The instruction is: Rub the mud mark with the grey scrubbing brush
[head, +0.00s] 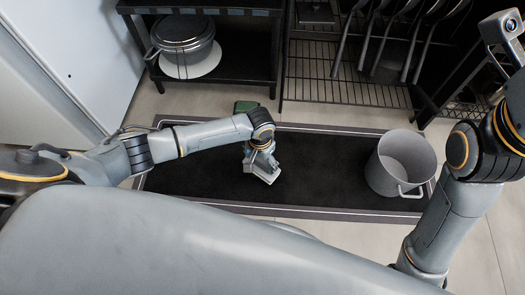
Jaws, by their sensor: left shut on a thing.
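My left gripper (259,157) is over the middle of the dark mat and points down. It is shut on a light grey block-like thing, which looks like the grey scrubbing brush (265,173). The brush is low over the mat; I cannot tell whether its underside touches it. The mud mark does not show; the gripper and brush may hide it, or the dark surface may. My right arm stands at the right edge, and its gripper fingers are not in view.
The dark mat (200,186) has a pale-lined border. A grey pot (400,163) stands on its right part. Behind are a black shelf with a lidded pot (183,38) and a wire rack (340,88) with pans.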

